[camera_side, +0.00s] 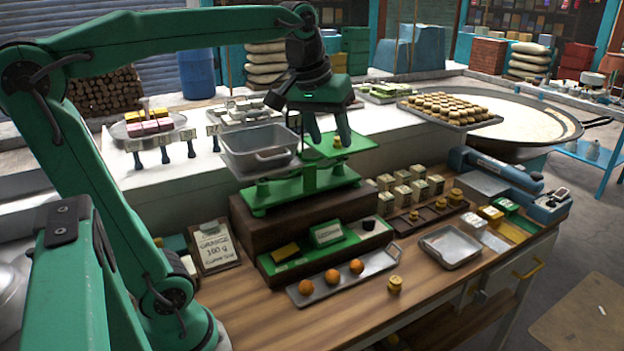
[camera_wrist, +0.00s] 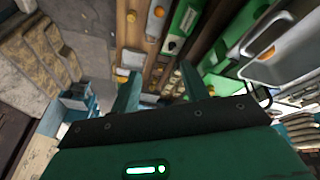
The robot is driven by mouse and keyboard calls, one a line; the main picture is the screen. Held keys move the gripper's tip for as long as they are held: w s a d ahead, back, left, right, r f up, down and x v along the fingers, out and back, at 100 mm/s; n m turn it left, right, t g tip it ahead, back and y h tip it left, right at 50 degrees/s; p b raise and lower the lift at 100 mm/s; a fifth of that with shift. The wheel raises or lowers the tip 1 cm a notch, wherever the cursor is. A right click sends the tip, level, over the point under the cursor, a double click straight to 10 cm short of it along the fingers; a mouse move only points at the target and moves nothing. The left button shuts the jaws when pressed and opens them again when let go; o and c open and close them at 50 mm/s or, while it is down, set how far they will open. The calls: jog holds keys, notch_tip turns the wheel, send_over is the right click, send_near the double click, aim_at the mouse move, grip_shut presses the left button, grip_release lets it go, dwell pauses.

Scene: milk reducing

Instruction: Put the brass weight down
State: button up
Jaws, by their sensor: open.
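A green two-pan balance (camera_side: 300,192) stands on a dark wooden block. Its right green pan (camera_side: 357,146) carries a small brass weight (camera_side: 338,143). My gripper (camera_side: 330,140) is open just above that pan, its fingers pointing down, one on each side of the weight in the side view. I cannot tell whether they touch it. The balance's left side holds a grey metal pan (camera_side: 262,140). In the wrist view my gripper's two fingers (camera_wrist: 160,88) are spread apart.
Another brass weight (camera_side: 395,284) stands on the wooden table (camera_side: 330,320). A slotted wooden tray (camera_side: 402,225) holds several more. A metal tray (camera_side: 342,283) holds three orange balls (camera_side: 332,276). An empty metal tray (camera_side: 451,247) is at right. The table's front is mostly clear.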

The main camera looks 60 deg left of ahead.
jog(key=s+d+f+m, duration=0.2)
jog(key=s+f+m, duration=0.1)
jog(key=s+f, duration=0.2)
jog(key=s+d+f+m+t, duration=0.1)
jog(key=s+d+f+m, duration=0.1)
jog(key=s+f, duration=0.3)
jog(key=shift+s+d+f+m+t+h, duration=0.3)
jog(key=shift+s+d+f+m, duration=0.1)
jog(key=shift+f+m, duration=0.15)
